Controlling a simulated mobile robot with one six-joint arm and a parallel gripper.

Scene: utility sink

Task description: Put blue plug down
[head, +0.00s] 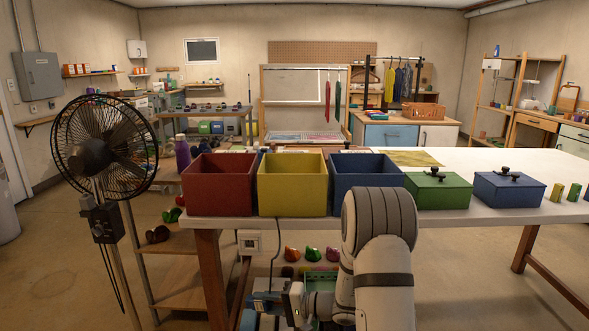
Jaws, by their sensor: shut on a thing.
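My gripper (272,301) is low in the head view, below the front edge of the white table and left of my forearm. It is small and partly hidden in clutter. It is shut on what looks like the blue plug (265,299), a small blue piece at its jaws. A dark cord (277,250) hangs from the table edge towards it. I cannot tell whether the plug touches a surface beneath it.
Open red (218,190), yellow (291,190) and blue (365,190) bins line the table's front edge. Lidded green (438,193) and blue (510,192) boxes stand right of them. A black fan (103,150) stands at left. Colourful items (312,254) sit under the table. The white tabletop (490,165) behind is mostly clear.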

